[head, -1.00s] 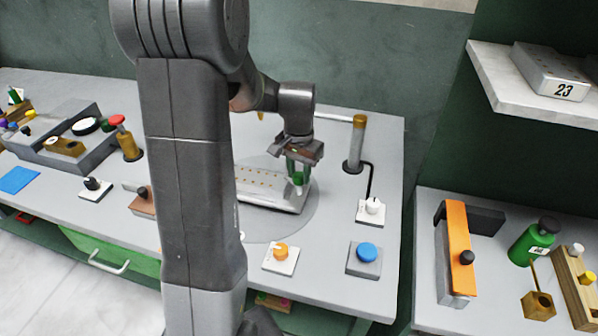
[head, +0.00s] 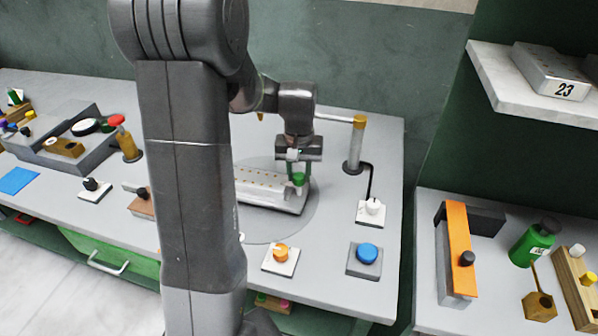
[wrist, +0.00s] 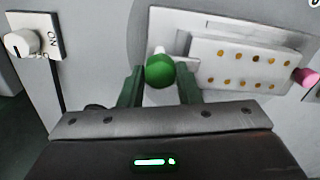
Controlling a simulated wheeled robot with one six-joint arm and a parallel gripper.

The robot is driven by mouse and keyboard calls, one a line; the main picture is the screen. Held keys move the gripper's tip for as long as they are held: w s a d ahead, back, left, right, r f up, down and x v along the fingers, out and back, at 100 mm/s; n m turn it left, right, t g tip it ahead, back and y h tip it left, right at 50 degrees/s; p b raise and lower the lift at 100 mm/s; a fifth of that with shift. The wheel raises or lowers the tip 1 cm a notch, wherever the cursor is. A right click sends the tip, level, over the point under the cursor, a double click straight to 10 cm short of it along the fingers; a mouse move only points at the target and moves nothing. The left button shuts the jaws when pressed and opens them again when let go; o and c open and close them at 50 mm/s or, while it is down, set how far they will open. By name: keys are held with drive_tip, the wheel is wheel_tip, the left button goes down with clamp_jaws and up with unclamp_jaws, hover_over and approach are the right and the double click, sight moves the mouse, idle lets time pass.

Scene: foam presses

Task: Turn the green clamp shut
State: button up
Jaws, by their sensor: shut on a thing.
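The green clamp (head: 298,179) is a round green knob at the right end of the pale metal mould (head: 270,201) on the table. The wrist view shows the green clamp (wrist: 160,71) between the two green fingers of my gripper (wrist: 160,88), with a small white tip beyond it. My gripper (head: 300,174) points down over the mould's right end, its fingers closed on the clamp. The wrist view also shows the mould (wrist: 250,63), with rows of brass-coloured holes and a pink knob (wrist: 306,77) at its far end. My arm hides the mould's left end in the head view.
A brass-topped post (head: 354,145) with a horizontal arm stands right of the gripper. A white dial (head: 372,208), an orange knob (head: 281,252) and a blue button (head: 367,254) sit in front. The table around the mould's right end is clear.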

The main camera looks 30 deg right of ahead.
sight(299, 175)
drive_tip(key=o, duration=1)
drive_tip(key=shift+c, duration=0.2)
wheel_tip(299, 175, up, 14)
drive_tip(key=shift+f, duration=0.1)
wheel_tip(299, 175, down, 14)
drive_tip(key=shift+r, duration=0.1)
idle(0.7)
